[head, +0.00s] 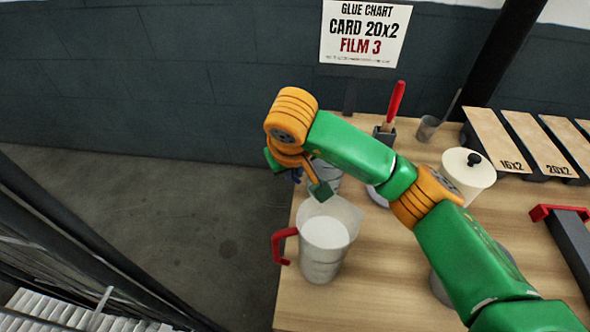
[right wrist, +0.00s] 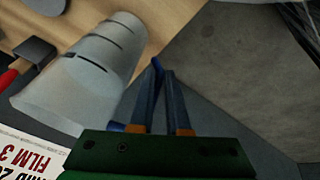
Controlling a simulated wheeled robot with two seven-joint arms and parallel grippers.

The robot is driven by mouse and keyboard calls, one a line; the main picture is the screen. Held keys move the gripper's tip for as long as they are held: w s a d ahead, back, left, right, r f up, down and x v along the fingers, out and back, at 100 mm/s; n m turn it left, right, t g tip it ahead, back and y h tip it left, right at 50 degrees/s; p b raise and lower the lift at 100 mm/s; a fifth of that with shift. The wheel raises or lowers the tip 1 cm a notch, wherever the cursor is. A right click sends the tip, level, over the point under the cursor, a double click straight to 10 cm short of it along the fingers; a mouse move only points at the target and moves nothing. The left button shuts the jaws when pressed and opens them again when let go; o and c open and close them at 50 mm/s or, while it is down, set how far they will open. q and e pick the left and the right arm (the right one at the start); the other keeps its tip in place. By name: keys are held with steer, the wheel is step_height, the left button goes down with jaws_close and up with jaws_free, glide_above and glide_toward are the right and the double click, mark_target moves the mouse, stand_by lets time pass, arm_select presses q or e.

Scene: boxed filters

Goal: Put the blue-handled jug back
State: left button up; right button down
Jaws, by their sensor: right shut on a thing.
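The blue-handled jug, a translucent grey measuring jug, is partly hidden behind my right forearm and gripper in the head view (head: 330,176). It stands out larger in the right wrist view (right wrist: 88,72), with dark marks on its side. My right gripper (head: 298,175) is at the jug's left side, over the table's left edge. In the right wrist view its fingers (right wrist: 166,85) are closed on the blue handle (right wrist: 157,68). I cannot tell whether the jug's base touches the table. My left gripper is not in view.
A red-handled jug (head: 322,250) with pale contents stands on the wooden table (head: 385,280), just nearer. A white lidded pot (head: 468,178), a red-handled tool (head: 393,108) and a small cup (head: 428,128) stand farther right. A sign (head: 365,32) rises behind. Left of the table is open floor.

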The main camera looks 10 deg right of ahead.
steer(key=shift+a, duration=0.1)
steer(key=c, duration=0.9)
jaws_free()
steer(key=shift+s, duration=0.1)
steer(key=v, duration=1.2)
steer(key=shift+p, duration=0.4)
